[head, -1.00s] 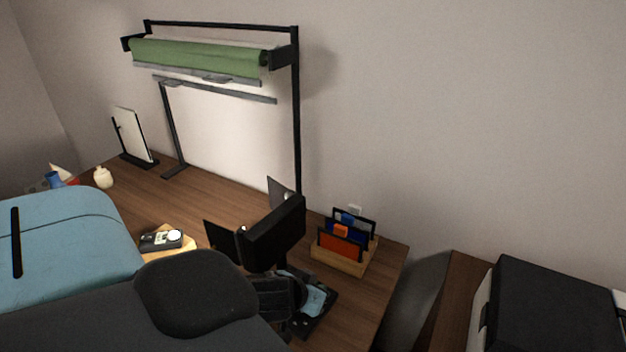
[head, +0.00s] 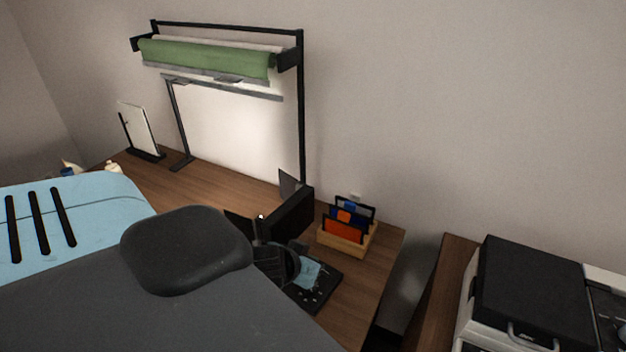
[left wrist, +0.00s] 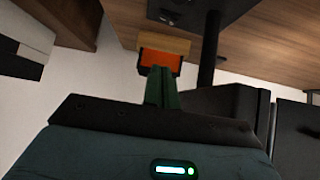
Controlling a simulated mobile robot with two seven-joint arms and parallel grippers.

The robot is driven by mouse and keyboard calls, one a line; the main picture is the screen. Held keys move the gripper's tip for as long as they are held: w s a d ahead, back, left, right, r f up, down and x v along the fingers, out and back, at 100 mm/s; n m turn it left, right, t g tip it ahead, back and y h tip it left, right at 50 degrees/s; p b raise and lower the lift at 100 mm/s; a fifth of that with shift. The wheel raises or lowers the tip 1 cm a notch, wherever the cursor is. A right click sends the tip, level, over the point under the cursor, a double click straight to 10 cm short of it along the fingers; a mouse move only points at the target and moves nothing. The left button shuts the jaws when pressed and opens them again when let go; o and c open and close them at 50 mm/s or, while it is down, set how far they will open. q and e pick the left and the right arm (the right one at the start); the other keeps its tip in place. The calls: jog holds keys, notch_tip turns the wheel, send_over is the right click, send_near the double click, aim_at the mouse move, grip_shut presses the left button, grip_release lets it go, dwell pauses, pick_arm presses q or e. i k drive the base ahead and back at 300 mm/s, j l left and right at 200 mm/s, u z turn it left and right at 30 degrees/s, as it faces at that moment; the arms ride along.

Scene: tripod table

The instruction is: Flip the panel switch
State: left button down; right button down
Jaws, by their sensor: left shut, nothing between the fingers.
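I cannot make out a panel switch for certain in either view. A black flat panel (head: 326,290) with a pale blue patch lies on the desk, partly hidden by dark parts in front. In the left wrist view my left gripper (left wrist: 163,88) is shut and empty, its green fingers together. The fingers overlap the orange card in view; I cannot tell how far apart they are. My right gripper is not in view.
A wooden organizer (head: 345,246) holds an orange card (head: 343,230) and blue ones near the desk's right end. A black post frame with a green roll (head: 205,58) stands at the back. A printer-like machine (head: 530,290) is at right, beyond a gap.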

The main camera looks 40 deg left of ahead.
aim_at(327, 273)
jog(key=i+l+u, duration=0.15)
jog(key=l+u, duration=0.25)
jog(key=i+l+u, duration=0.1)
jog(key=l+u, duration=0.7)
jog(key=i+j, duration=0.05)
